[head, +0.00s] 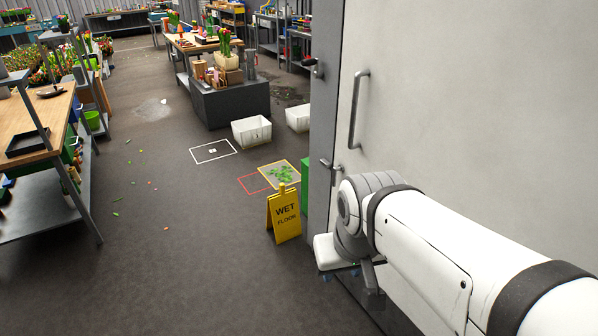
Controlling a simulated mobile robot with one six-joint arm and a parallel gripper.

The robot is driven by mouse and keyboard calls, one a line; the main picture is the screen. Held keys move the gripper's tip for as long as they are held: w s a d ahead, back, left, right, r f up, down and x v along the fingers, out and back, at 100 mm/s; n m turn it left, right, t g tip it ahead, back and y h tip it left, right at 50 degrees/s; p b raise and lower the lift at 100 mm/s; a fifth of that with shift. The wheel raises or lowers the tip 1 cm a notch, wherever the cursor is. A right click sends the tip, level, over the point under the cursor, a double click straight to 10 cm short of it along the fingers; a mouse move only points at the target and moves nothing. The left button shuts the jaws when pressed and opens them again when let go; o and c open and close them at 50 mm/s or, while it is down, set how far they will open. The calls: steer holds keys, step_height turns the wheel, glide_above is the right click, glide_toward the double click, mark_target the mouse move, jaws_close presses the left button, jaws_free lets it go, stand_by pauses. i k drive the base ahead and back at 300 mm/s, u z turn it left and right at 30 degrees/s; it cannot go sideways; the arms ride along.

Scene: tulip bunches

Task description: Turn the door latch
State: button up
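A pale grey door (450,90) fills the right side of the view, with a long upright bar handle (354,112) on its face. A small metal latch lever (330,165) sits low by the door's left edge, just above and left of my arm's grey joint. My white arm reaches in from the lower right. A grey part below that joint (372,292) may belong to my gripper, below the latch and apart from it in the picture. The fingertips cannot be made out, so I cannot tell whether they are open or shut.
A yellow wet-floor sign (284,214) stands left of the door. White bins (251,131) and a dark planter block (232,104) stand farther back. A workbench (40,120) lines the left side. The grey floor between is mostly open, with scattered bits of leaf.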

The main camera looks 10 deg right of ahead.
mark_target(340, 168)
steer(key=u, duration=0.05)
steer(key=k, duration=0.45)
steer(key=z, duration=0.25)
steer(key=i, duration=1.85)
steer(key=u, duration=0.7)
